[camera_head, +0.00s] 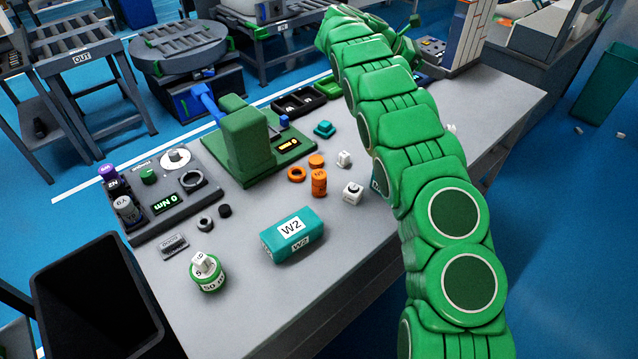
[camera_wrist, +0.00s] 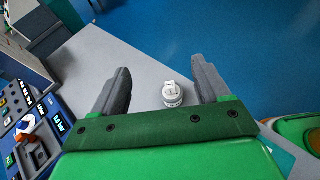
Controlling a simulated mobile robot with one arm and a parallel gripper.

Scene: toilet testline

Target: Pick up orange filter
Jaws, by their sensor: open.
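Several orange pieces stand on the grey table in the head view: an orange ring (camera_head: 296,174), an upright orange cylinder (camera_head: 319,184) and a shorter orange piece (camera_head: 316,160) behind it. I cannot tell for certain which is the filter. My gripper (camera_wrist: 161,65) is open in the wrist view, with two dark fingers wide apart and nothing held. A small white container (camera_wrist: 172,94) stands on the table below, seen between the fingers.
Near the orange pieces are a teal W2 box (camera_head: 290,236), a white-black block (camera_head: 352,193), a small teal part (camera_head: 324,129) and a green press (camera_head: 247,140). A green-white roll (camera_head: 207,273) stands at front left. A dark bin (camera_head: 95,300) stands beside the table.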

